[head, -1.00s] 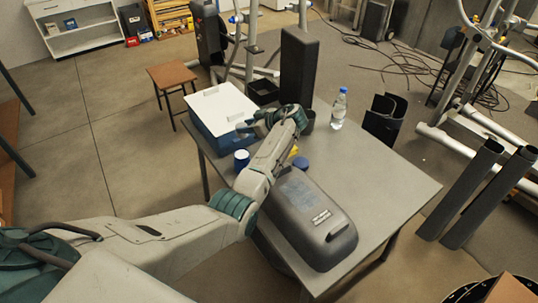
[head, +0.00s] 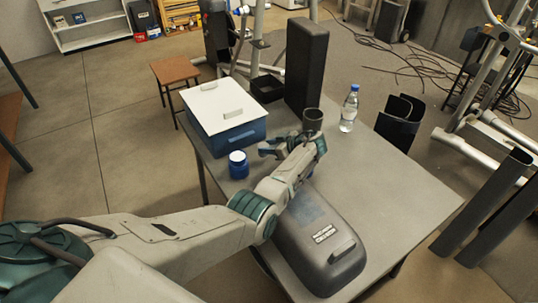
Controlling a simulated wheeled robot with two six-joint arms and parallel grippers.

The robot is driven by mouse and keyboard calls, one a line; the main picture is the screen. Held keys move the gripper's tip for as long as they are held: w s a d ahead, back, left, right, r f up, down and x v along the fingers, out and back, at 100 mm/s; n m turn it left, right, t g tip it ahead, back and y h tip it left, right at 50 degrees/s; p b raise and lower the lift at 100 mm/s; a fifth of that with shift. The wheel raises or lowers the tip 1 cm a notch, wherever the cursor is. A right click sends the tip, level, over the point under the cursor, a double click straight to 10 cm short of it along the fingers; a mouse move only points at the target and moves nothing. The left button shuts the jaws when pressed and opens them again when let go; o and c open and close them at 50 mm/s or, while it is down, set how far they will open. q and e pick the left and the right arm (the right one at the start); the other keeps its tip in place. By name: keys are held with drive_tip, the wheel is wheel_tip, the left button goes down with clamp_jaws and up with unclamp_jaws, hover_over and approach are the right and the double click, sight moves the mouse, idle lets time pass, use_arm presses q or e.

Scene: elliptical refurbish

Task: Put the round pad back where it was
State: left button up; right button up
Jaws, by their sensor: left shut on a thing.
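My left gripper (head: 268,149) is over the grey table (head: 410,195), between a blue jar with a white top (head: 238,165) and a dark cup (head: 312,119). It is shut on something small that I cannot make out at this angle. I cannot pick out the round pad with certainty; the gripper and wrist may hide it. My right gripper is out of view.
A blue box with a white lid (head: 238,135) stands at the table's back left. A grey case (head: 315,245) lies in front. The right side is clear.

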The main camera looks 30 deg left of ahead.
use_arm(q)
drive_tip(key=shift+f+b, duration=0.3)
drive_tip(key=shift+f, duration=1.8)
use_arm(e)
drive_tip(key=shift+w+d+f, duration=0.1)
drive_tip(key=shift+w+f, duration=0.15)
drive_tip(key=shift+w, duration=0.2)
use_arm(q)
drive_tip(key=shift+f, duration=0.15)
drive_tip(key=o, duration=0.9)
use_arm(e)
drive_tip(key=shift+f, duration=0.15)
